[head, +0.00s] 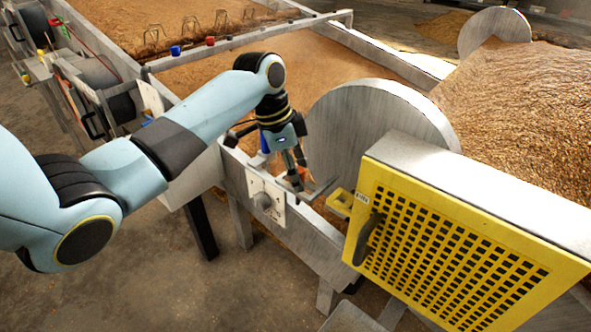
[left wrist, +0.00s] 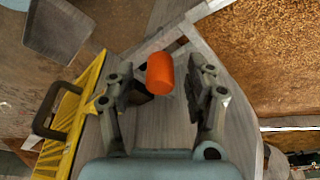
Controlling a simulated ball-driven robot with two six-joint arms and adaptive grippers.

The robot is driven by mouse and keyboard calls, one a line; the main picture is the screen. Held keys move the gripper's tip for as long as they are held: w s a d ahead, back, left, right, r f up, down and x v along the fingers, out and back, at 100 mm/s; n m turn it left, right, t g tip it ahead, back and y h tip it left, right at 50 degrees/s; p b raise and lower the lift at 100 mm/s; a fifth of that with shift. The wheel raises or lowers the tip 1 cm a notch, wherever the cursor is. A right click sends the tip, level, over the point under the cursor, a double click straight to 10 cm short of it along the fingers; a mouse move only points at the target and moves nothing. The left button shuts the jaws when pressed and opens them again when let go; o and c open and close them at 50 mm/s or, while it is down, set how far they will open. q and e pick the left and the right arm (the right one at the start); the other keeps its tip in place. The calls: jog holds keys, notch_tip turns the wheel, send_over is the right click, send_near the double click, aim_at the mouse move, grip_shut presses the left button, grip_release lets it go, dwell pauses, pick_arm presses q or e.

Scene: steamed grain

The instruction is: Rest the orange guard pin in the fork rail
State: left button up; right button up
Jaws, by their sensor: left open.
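The orange guard pin shows in the left wrist view as a short orange cylinder (left wrist: 160,73), between the two fingertips. A small patch of orange also shows beside the fingers in the head view (head: 304,174), mostly hidden by them. My left gripper (head: 294,180) points down over the side wall of the grain trough, near a round grey disc. Its two fingers (left wrist: 165,95) stand apart on either side of the pin; whether they touch it is unclear. I cannot clearly identify the fork rail; a crossbar (head: 245,37) with red and blue caps lies behind. My right gripper is not in view.
A yellow perforated guard (head: 450,250) with a dark handle stands right of the gripper. The large grey disc (head: 375,130) rises just behind it. Grain fills the troughs.

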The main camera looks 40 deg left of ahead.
pick_arm(q)
jog(key=v, duration=1.2)
jog(key=shift+f, duration=0.1)
jog(key=s+d+f+n+g, duration=0.1)
jog(key=s+f+n, duration=0.1)
jog(key=s+f, duration=0.7)
jog(key=s+d+f+n+g, duration=0.15)
jog(key=s+f, duration=0.45)
jog(key=f, duration=0.6)
jog(key=s+f+n+g, duration=0.2)
jog(key=s+f, duration=0.5)
jog(key=f, duration=0.4)
jog(key=s+f+n+t+y, duration=0.1)
jog(key=s+f+n, duration=0.1)
jog(key=s+f, duration=0.6)
jog(key=s+f+n+t+y, duration=0.2)
jog(key=s+f, duration=0.6)
jog(key=s, duration=0.7)
jog(key=shift+s, duration=0.25)
